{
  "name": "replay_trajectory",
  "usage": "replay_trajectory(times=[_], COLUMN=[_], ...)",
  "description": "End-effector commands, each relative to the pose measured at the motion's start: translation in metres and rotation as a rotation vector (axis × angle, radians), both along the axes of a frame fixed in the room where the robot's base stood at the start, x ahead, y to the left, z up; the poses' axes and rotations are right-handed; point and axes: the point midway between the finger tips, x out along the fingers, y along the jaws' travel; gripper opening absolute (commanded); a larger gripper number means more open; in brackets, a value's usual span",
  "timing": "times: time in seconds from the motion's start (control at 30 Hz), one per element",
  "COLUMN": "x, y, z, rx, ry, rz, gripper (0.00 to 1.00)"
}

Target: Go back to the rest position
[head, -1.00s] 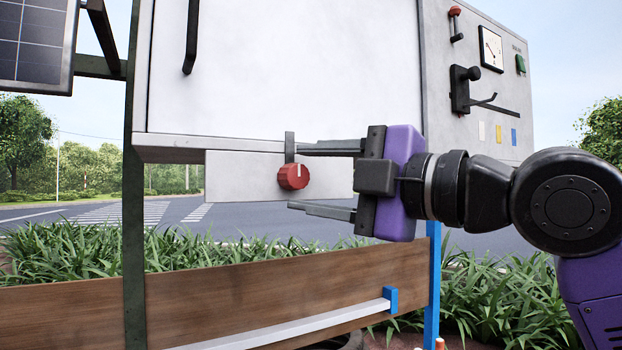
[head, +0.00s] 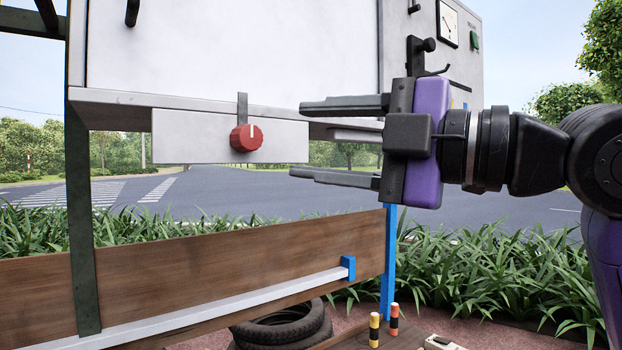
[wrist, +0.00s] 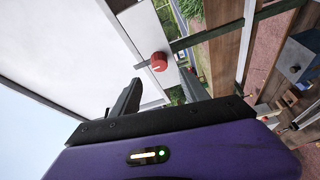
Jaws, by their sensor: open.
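My gripper (head: 340,140) is open and empty, held level with its fingers pointing left. It is in front of the lower edge of the white cabinet (head: 230,50), to the right of the red knob (head: 246,138). The knob sits on a white plate under the cabinet and has a white line pointing up. A clear gap lies between the fingertips and the knob. In the wrist view the knob (wrist: 158,62) shows beyond the fingers (wrist: 160,98), touching neither.
A wooden board (head: 220,260) with a pale rail and blue bracket (head: 348,268) runs below. A tire (head: 283,326) and two striped cylinders (head: 394,318) are lower down. A gauge panel (head: 448,25) with a black lever is behind my gripper.

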Motion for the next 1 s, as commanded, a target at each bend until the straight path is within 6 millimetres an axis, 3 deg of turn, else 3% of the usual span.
replay_trajectory(times=[0.17,0.33,0.4,0.53,0.77,1.0], x=[0.0,-0.002,-0.003,0.004,0.018,0.027], y=[0.0,-0.007,-0.019,-0.046,-0.092,-0.143], z=[0.002,0.035,0.052,0.054,0.025,-0.05], rx=[0.023,0.199,0.312,0.51,0.795,1.096], ry=[0.022,0.034,0.026,0.047,0.099,0.168], rz=[0.004,-0.004,-0.015,-0.027,-0.046,-0.095], gripper=[0.53,0.53,0.53,0.53,0.53,0.53])
